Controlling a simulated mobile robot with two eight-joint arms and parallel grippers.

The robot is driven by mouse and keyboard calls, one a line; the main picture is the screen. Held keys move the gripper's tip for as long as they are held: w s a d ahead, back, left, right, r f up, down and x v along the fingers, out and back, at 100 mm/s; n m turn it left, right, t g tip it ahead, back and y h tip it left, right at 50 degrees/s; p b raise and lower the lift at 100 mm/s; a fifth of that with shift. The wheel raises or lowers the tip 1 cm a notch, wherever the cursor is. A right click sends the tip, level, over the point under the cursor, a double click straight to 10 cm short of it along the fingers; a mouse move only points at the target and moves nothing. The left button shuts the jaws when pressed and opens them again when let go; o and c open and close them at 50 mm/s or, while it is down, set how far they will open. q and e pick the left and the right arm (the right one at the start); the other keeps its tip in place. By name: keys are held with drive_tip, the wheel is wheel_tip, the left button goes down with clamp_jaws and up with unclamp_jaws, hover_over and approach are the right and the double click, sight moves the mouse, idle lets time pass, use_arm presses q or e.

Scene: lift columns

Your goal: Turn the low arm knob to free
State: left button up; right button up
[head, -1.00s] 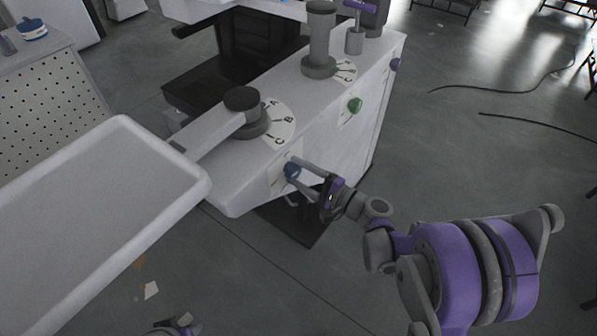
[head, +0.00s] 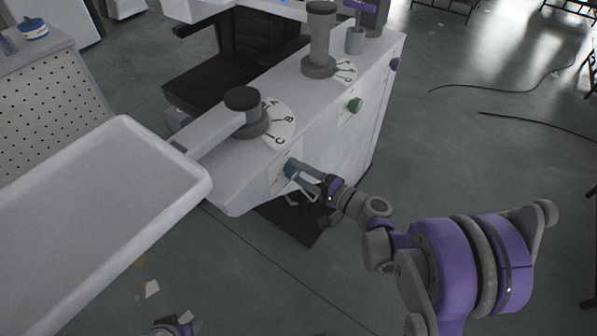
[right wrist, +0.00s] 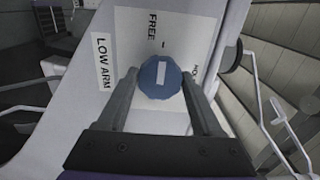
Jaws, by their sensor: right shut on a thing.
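The blue low arm knob (right wrist: 161,78) has a white pointer mark that runs nearly straight up in the right wrist view. It sits on a white plate with FREE printed at the top, another partly hidden word at the right, and a LOW ARM label (right wrist: 103,62) at the left. In the head view the knob (head: 291,169) is on the column's front end, partly covered by a finger. My right gripper (head: 302,176) is shut on the knob, one finger on each side. A purple and grey part of my left arm shows at the bottom edge; its fingers are not clear.
Above the knob is a grey pivot (head: 246,112) with an A-B-C dial, carrying a white tray (head: 95,215) on an arm. A green knob (head: 355,105) is farther along the same side face. The floor to the right is open, with black cables (head: 510,86).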

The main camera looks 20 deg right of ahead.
drive_tip(key=o, duration=1.4)
drive_tip(key=shift+c, duration=0.2)
drive_tip(key=shift+s, duration=0.1)
drive_tip(key=v, duration=1)
drive_tip(key=shift+s+d+p, duration=0.25)
drive_tip(key=shift+p, duration=0.05)
